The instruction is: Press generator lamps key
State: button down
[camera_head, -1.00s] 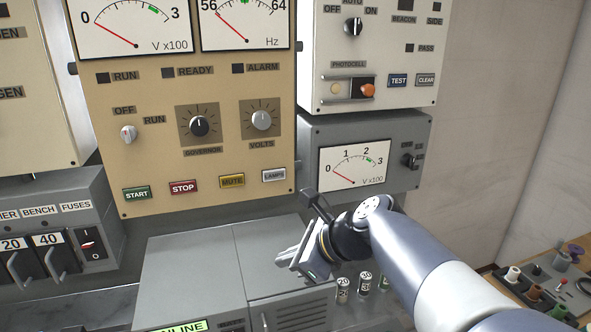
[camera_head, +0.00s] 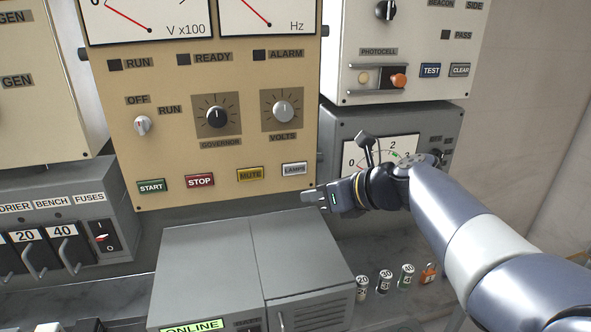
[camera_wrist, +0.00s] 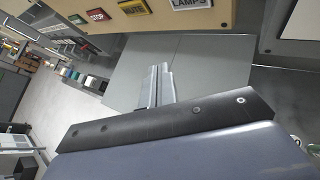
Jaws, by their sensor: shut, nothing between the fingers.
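The LAMPS key (camera_head: 294,169) is a white-grey button at the right end of the key row on the beige generator panel (camera_head: 215,190). It also shows at the top of the wrist view (camera_wrist: 190,4), cut by the edge. My gripper (camera_head: 304,196) is shut and empty. In the head view its tips appear a little below the LAMPS key, by the panel's lower right corner; I see no contact with the key. In the wrist view the closed fingers (camera_wrist: 157,85) point toward the panel's lower side, over the grey cabinet.
The MUTE key (camera_head: 250,174), STOP key (camera_head: 199,180) and START key (camera_head: 152,186) lie left of LAMPS. A grey cabinet (camera_head: 205,250) stands below the panel. A grey meter box (camera_head: 340,122) is behind my arm. Several small cans (camera_head: 385,280) stand on the bench.

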jog(key=p, duration=0.1)
send_near(289, 174)
jog(key=a+f, duration=0.3)
jog(key=a, duration=0.1)
jog(key=shift+w+d+p, duration=0.1)
jog(key=shift+w+p, duration=0.2)
jog(key=shift+w, duration=0.55)
jog(key=shift+w, duration=0.1)
dwell(1.1)
jog(key=shift+w+p, duration=0.3)
jog(key=shift+p, duration=0.15)
jog(key=shift+w+a+p, duration=0.2)
jog(key=shift+w+p, duration=0.1)
jog(key=shift+p, duration=0.05)
dwell(0.3)
dwell(0.4)
jog(key=shift+s+d, duration=0.2)
jog(key=shift+s, duration=0.55)
jog(key=shift+s, duration=0.1)
